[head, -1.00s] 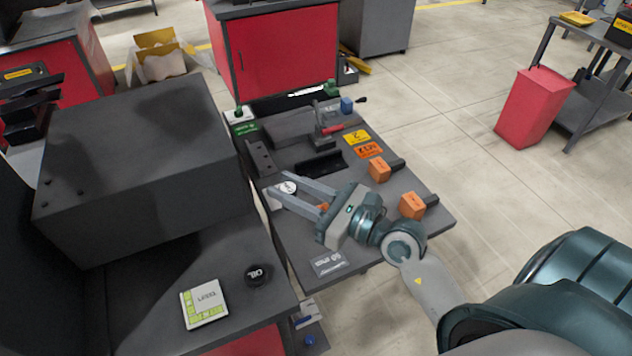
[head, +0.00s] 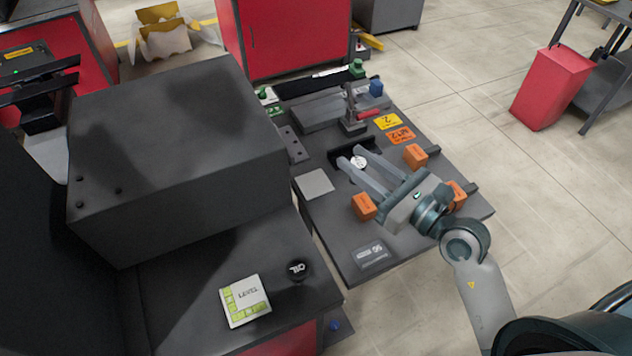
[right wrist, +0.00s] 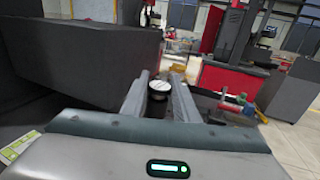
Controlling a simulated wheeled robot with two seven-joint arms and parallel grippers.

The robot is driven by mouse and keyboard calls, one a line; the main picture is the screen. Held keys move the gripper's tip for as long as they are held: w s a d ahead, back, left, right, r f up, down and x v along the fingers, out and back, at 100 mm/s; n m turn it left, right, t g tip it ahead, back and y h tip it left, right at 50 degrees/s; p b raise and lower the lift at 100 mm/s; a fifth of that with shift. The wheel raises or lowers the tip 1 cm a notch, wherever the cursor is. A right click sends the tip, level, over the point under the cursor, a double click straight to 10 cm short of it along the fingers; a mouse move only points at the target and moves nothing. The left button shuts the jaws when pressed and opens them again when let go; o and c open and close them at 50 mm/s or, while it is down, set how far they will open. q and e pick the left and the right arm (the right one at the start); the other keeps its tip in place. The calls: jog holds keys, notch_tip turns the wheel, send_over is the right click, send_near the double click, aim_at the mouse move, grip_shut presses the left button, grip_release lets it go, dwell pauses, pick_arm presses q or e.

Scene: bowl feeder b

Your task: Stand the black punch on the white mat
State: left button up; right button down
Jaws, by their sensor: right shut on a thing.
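My right gripper (head: 351,156) is shut on the black punch (head: 358,162), whose round pale top shows between the fingertips. The punch's round top also shows between the fingers in the right wrist view (right wrist: 159,86); its lower body is hidden. The gripper holds it over the workbench, by the black tray (head: 338,152). I cannot tell how high it is. The white mat (head: 314,183), a pale grey square, lies bare on the bench to the left of the gripper. My left gripper cannot be made out.
Orange blocks (head: 363,206) stand beside my right gripper. A clamp with a red handle (head: 355,118) stands behind it. A large dark box (head: 180,150) rises to the left. The bench's front part, near a grey label plate (head: 373,256), is mostly clear.

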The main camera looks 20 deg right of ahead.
pick_arm(q)
jog(key=o, duration=0.3)
jog(key=shift+d, duration=0.1)
jog(key=shift+o, duration=0.4)
jog(key=shift+w+f, duration=0.1)
pick_arm(e)
jog(key=shift+a+f, duration=0.2)
jog(key=shift+f, duration=0.4)
jog(key=s+a+f+m+h, duration=0.1)
jog(key=f, duration=0.3)
jog(key=s+a+f+m+t+h+b, duration=0.1)
jog(key=f+h, duration=0.1)
jog(key=f, duration=0.3)
jog(key=s+a+f+m+h, duration=0.1)
jog(key=a+f+h, duration=0.1)
jog(key=f, duration=0.2)
jog(key=shift+a+f+m+t+b, duration=0.1)
jog(key=shift+f+m+t+b, duration=0.2)
jog(key=shift+t, duration=0.1)
pick_arm(q)
jog(key=shift+w+a+f, duration=0.2)
jog(key=shift+f, duration=0.55)
pick_arm(e)
jog(key=shift+w+r, duration=0.1)
jog(key=shift+r, duration=0.05)
